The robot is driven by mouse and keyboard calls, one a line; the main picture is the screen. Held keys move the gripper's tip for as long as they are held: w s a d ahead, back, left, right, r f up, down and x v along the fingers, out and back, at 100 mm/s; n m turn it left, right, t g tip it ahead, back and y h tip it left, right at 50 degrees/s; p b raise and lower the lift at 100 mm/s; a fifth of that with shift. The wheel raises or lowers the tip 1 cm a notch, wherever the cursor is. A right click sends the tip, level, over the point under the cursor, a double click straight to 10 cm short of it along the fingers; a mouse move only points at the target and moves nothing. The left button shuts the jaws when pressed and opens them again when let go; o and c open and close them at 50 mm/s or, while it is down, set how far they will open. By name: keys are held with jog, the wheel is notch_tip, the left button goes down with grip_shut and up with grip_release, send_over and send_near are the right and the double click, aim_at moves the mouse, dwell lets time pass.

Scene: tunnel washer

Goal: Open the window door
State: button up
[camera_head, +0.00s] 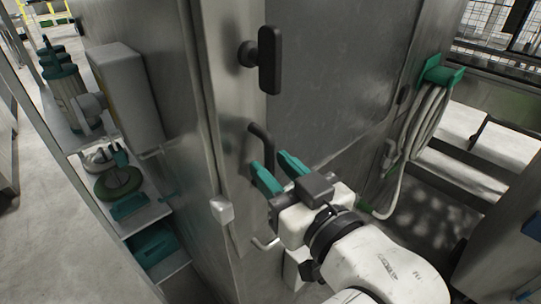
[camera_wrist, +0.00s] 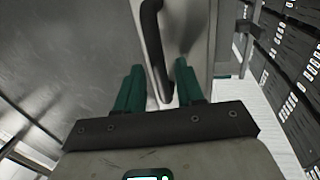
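The window door (camera_head: 330,85) is a large dull grey metal panel, flush with its frame in the head view. A dark curved bar handle (camera_head: 260,143) stands near its lower left edge; in the wrist view the handle (camera_wrist: 152,35) runs down between my fingers. My gripper (camera_head: 270,160) has two teal fingers, spread apart at the handle's lower end. The fingers (camera_wrist: 159,76) show gaps to the handle on both sides in the wrist view. I cannot tell whether either touches it. The handle's lower end is partly hidden in the head view.
A black knob-like latch (camera_head: 268,60) sits above the handle. A coiled pale hose (camera_head: 420,120) hangs on a green holder at right. Bare floor (camera_head: 30,245) shows at left.

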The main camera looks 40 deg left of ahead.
jog(key=shift+x, duration=1.05)
grip_shut()
